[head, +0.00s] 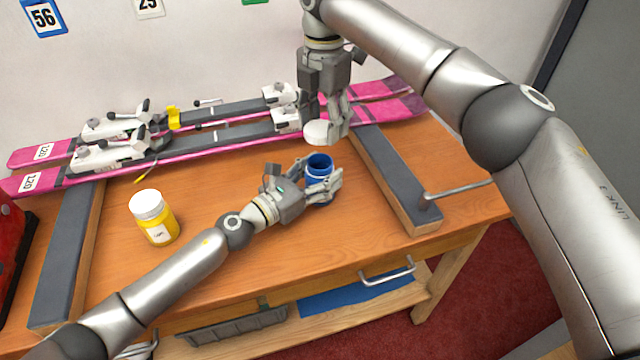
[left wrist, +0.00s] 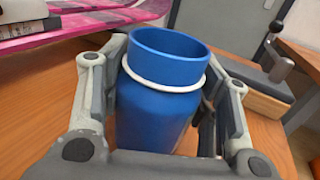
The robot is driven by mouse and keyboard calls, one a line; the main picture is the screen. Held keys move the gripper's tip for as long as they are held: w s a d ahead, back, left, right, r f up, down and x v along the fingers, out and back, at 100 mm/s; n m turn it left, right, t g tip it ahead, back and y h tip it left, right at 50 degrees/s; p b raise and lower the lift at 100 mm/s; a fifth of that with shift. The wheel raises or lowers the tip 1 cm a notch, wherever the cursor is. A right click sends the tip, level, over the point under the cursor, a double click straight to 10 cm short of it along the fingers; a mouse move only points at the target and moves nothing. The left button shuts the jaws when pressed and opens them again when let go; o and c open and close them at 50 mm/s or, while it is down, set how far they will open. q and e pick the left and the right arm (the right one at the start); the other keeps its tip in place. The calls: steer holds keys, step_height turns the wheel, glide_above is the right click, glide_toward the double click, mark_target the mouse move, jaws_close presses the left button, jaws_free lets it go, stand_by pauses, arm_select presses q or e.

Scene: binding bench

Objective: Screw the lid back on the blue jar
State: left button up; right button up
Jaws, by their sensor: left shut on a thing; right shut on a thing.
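The blue jar (head: 319,166) stands upright on the wooden bench with its mouth open. My left gripper (head: 322,186) is shut on its body from the left. In the left wrist view the jar (left wrist: 160,95) sits between the two fingers (left wrist: 165,115), with a white ring around it below its rim. My right gripper (head: 336,124) points down above the jar and is shut on the white lid (head: 318,132). The lid is apart from the jar, above its mouth and slightly behind it in the picture.
A yellow jar with a white lid (head: 153,218) stands at the left of the bench (head: 250,260). Pink skis (head: 375,103) with bindings lie across the back. A dark-topped wooden support (head: 395,180) with a metal clamp handle (head: 455,191) is right of the blue jar.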

mark_target(325, 155)
arm_select(q)
steer(key=shift+c, duration=1.2)
arm_select(e)
steer(key=shift+f, duration=2.5)
steer(key=shift+f, duration=0.85)
steer(key=shift+f, duration=0.55)
arm_select(q)
jaws_close()
arm_select(e)
steer(key=shift+o, duration=0.2)
steer(key=m, duration=0.5)
steer(key=shift+s+d, duration=0.1)
steer(key=shift+s, duration=0.1)
steer(key=m, duration=0.5)
steer(key=shift+s, duration=0.15)
steer(key=shift+d, duration=0.1)
